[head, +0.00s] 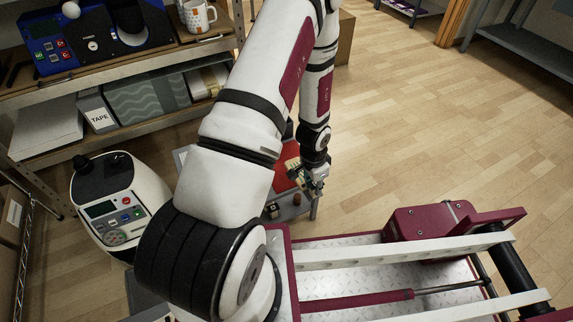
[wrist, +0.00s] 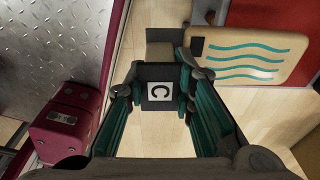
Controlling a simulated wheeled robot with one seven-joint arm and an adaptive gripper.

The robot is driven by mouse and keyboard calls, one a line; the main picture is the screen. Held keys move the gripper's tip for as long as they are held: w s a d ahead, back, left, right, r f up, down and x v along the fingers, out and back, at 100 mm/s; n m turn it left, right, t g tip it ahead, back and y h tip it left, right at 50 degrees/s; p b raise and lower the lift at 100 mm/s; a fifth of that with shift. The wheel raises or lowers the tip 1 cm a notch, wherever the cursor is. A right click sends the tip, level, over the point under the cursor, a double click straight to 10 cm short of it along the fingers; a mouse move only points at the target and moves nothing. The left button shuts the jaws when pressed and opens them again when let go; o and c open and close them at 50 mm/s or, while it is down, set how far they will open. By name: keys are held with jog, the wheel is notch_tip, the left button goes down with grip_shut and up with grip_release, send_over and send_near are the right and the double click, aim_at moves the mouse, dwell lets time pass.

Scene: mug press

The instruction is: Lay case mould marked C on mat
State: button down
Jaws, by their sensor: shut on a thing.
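The case mould marked C (wrist: 159,92) is a dark block with a white square label bearing a black C. In the wrist view it sits between the teal finger pads of my gripper (wrist: 160,88), which is shut on it. In the head view my gripper (head: 313,178) hangs beside a low grey table; the mould is too small to make out there. A red surface (head: 287,178), which looks like the mat, lies on that table, partly hidden behind my arm. I cannot tell the gap between mould and table.
A tan board with teal waves (wrist: 245,58) lies right of the mould in the wrist view. A brown round item (head: 297,199) and a small dark item (head: 271,211) are on the low table. A white machine (head: 120,205) stands left. Open floor (head: 400,120) lies to the right.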

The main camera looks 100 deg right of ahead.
aim_at(292, 160)
jog(key=shift+s+a, duration=0.1)
jog(key=shift+s, duration=0.15)
jog(key=shift+w+d+f, duration=0.1)
jog(key=shift+d, duration=0.25)
jog(key=w+d, duration=0.1)
jog(key=d, duration=0.3)
jog(key=w+d+f+b, duration=0.1)
jog(key=w+d, duration=0.1)
jog(key=d, duration=0.3)
jog(key=w+d+b, duration=0.1)
jog(key=w+d, duration=0.1)
jog(key=d, duration=0.2)
jog(key=shift+w+d+f, duration=0.2)
jog(key=shift+w+d, duration=0.05)
jog(key=shift+d, duration=0.05)
jog(key=shift+d+f+b, duration=0.1)
jog(key=shift+f+b, duration=0.85)
jog(key=shift+f, duration=0.8)
jog(key=shift+f, duration=0.2)
jog(key=c, duration=1.4)
grip_release()
jog(key=shift+r, duration=0.1)
jog(key=shift+o, duration=0.2)
